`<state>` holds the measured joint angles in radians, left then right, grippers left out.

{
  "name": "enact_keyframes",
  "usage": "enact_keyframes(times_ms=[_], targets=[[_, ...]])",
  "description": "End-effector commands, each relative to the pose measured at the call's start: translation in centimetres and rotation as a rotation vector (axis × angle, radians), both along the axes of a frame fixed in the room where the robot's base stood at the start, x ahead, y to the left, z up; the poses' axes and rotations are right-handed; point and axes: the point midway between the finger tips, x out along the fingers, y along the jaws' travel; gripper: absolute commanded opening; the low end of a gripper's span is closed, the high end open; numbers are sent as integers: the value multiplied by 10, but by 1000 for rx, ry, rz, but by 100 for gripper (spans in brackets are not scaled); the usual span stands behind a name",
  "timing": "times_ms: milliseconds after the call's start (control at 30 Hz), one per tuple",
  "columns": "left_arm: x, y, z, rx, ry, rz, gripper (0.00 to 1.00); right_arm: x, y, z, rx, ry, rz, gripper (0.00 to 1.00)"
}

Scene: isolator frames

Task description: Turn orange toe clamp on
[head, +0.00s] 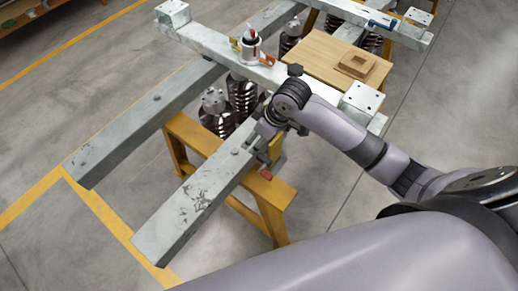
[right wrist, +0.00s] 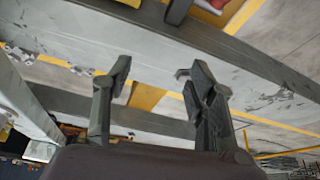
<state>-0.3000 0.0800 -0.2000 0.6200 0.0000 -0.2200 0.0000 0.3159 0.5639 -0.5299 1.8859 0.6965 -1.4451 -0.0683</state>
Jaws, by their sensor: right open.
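A small orange-red clamp-like piece (head: 268,60) sits on the grey steel crossbeam (head: 215,42), right beside a white cylinder (head: 250,45). It is too small to tell its position. My right gripper (head: 262,160) is well below it in the head view, over the near steel beam (head: 200,192). In the right wrist view my right gripper (right wrist: 160,78) has its fingers apart, with nothing between them. A small red piece (head: 266,174) shows close to the gripper; I cannot tell what it is. My left gripper is not in view.
Dark ribbed insulators (head: 241,95) stand under the crossbeam. A yellow trestle (head: 272,205) supports the near beam. A wooden board (head: 320,55) with a small wooden block (head: 356,66) lies right of the crossbeam. A blue piece (head: 382,24) is on the far beam.

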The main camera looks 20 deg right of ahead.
Motion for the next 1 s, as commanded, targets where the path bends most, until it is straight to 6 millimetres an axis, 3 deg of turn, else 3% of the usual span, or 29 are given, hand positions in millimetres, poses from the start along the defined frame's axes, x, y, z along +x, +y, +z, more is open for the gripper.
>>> enact_keyframes(times_ms=[300,1000], targets=[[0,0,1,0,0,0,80,-17,10,-12,15,-3,-25,52],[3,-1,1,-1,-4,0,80,-18,10,-12,14,-2,-26,52]])
